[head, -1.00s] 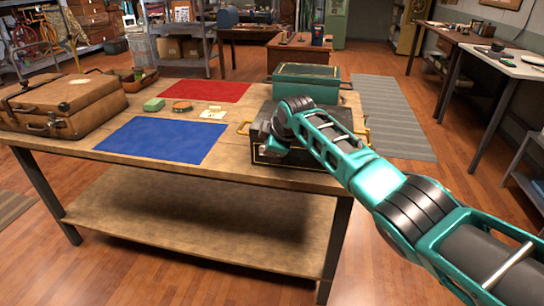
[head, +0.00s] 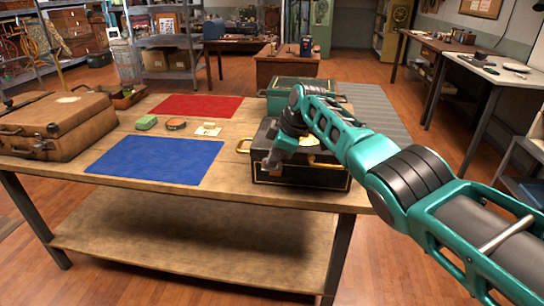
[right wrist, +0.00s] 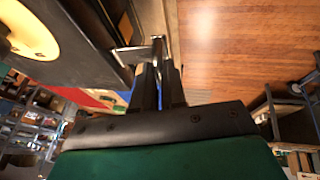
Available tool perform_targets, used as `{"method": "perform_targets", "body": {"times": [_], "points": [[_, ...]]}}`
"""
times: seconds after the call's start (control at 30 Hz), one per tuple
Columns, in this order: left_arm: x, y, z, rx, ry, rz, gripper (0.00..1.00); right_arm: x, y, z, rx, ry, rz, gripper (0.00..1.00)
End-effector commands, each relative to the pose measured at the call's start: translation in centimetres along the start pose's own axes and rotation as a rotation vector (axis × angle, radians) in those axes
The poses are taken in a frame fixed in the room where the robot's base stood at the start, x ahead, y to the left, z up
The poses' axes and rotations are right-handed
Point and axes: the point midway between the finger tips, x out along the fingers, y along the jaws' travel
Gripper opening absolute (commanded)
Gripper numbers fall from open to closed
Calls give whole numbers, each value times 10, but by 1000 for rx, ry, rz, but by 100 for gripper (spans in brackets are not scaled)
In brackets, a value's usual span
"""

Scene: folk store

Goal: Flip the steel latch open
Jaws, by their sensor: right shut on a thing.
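A black box with gold trim (head: 300,175) stands on the right end of the wooden table, with brass handles at its sides. My right gripper (head: 272,160) is at its front left, partly hidden by my wrist. In the right wrist view my right gripper (right wrist: 158,80) is shut on the steel latch (right wrist: 157,46), a shiny metal piece beside the dark box wall (right wrist: 75,40). The latch cannot be made out in the head view. My left gripper is not in view.
A green box (head: 285,88) stands behind the black box. A blue mat (head: 158,160), a red mat (head: 198,107), small items and a brown suitcase (head: 55,125) lie to the left on the table (head: 235,180). The floor in front is clear.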

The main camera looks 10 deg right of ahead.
Motion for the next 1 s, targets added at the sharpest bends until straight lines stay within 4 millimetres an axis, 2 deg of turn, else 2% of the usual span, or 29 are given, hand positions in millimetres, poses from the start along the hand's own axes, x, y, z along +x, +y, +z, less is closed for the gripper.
{"method": "perform_targets", "body": {"times": [0.27,0.3,0.53,0.83,1.0], "points": [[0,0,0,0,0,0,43,0,1,1,1,-2,3,0],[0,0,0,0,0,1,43,0,1,1,1,-2,3,14],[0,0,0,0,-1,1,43,0,1,1,1,-2,3,36],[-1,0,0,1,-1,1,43,-2,1,0,0,-1,2,37],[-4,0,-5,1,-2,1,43,-12,2,0,0,0,3,37]]}}
